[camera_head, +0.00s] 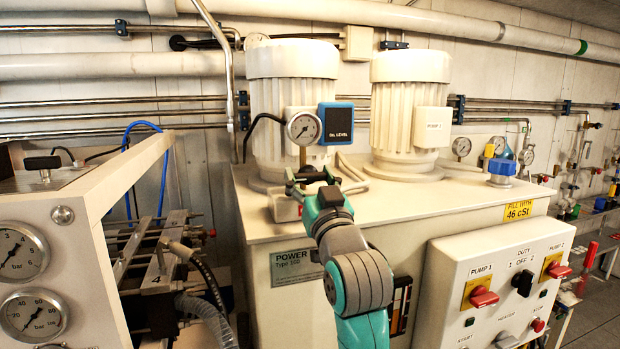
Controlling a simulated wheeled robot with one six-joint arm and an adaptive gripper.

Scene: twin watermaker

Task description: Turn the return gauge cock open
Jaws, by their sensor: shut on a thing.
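A round dial gauge (304,128) stands upright on a brass stem on top of the cream power unit, left of the blue oil level box. My gripper (306,176) is at the stem just below this gauge, at the cock. Its dark fingers are closed there. The fingers and wrist hide the cock's handle, so I cannot tell its angle. My teal and grey arm comes up from the bottom of the picture and covers part of the unit's front.
The blue oil level box (336,124) is close right of the gauge. Two large ribbed pump motors (293,75) stand behind. A switch panel (495,285) is at lower right. A gauge cabinet (60,250) and hoses are at left.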

